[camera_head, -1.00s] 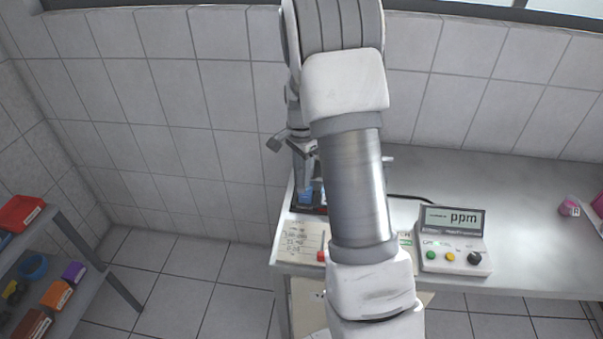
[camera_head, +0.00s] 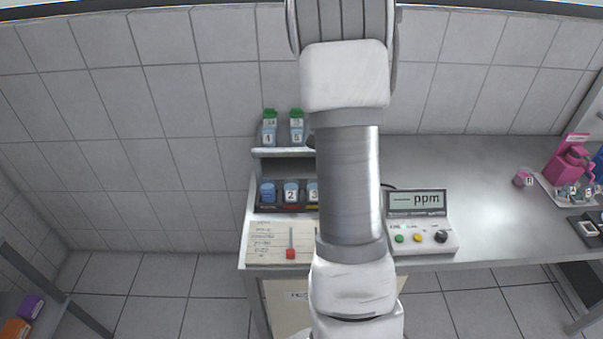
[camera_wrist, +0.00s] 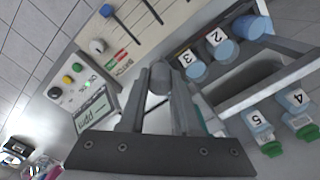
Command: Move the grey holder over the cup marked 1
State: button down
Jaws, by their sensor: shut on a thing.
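In the wrist view my gripper (camera_wrist: 160,84) is shut on a small grey rounded piece, the grey holder (camera_wrist: 160,76), between its fingertips. In the head view the gripper and holder are hidden behind my arm. A row of blue cups stands in a dark rack at the bench's left end. The leftmost cup (camera_head: 268,192) has no readable number; it is likely the far cup (camera_wrist: 253,27) in the wrist view. Beside it stand cup 2 (camera_head: 291,193) and cup 3 (camera_head: 313,192). The holder is apart from these cups, off the cup 3 end.
Cups 4 (camera_head: 269,136) and 5 (camera_head: 296,136), topped with green, stand on a raised shelf (camera_head: 280,153) behind the row. A panel with a red-handled lever (camera_head: 290,252) lies in front. A ppm meter (camera_head: 418,220) stands right of my arm. The bench's middle right (camera_head: 465,180) is clear.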

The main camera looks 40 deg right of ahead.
jog(key=shift+s+d, duration=0.6)
jog(key=shift+d, duration=0.25)
jog(key=shift+s+d, duration=0.55)
jog(key=shift+d, duration=0.3)
jog(key=shift+r, duration=0.1)
jog(key=c, duration=0.6)
grip_release()
jog(key=shift+s+d, duration=0.1)
notch_tip(320, 180, up, 17)
jog(key=shift+r, duration=0.2)
